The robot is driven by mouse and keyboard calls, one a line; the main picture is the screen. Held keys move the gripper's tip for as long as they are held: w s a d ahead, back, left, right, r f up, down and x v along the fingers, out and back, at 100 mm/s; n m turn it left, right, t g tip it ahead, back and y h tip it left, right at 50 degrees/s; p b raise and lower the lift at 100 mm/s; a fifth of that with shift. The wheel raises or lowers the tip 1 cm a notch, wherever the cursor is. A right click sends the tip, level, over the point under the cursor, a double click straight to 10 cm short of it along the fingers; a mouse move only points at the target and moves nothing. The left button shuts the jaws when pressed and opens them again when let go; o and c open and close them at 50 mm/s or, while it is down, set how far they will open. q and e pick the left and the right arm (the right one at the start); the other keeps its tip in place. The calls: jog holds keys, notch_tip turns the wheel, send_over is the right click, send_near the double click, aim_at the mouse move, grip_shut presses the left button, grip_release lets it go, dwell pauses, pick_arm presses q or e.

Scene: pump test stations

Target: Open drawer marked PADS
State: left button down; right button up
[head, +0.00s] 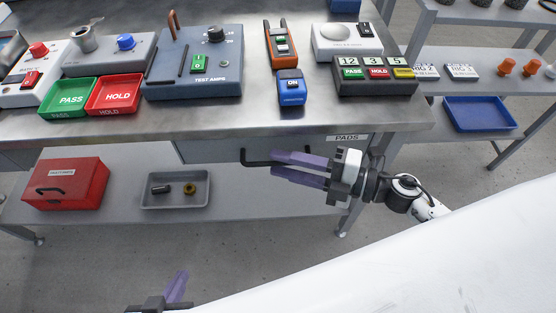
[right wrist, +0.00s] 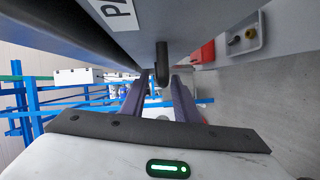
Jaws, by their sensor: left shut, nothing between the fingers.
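The drawer (head: 225,149) marked PADS is under the front edge of the steel bench, and its front looks closed. Its label (head: 347,138) sits at the right end of the front and shows partly in the right wrist view (right wrist: 117,10). A black bar handle (head: 250,162) stands out from the front. My right gripper (head: 273,164) is open, its purple fingers on either side of the handle's line. In the right wrist view the handle (right wrist: 162,62) shows between the fingertips; contact cannot be told. My left gripper (head: 178,287) is shut and empty, low at the bottom left.
The bench top (head: 300,119) above carries a green PASS tray (head: 68,98), a red HOLD tray (head: 114,94) and test devices. The shelf below holds a red case (head: 65,184) and a grey tray (head: 175,204). Open floor lies in front.

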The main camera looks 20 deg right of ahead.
jog(key=shift+w+a, duration=0.45)
jog(key=shift+a, duration=0.15)
jog(key=shift+a+f, duration=0.1)
grip_shut()
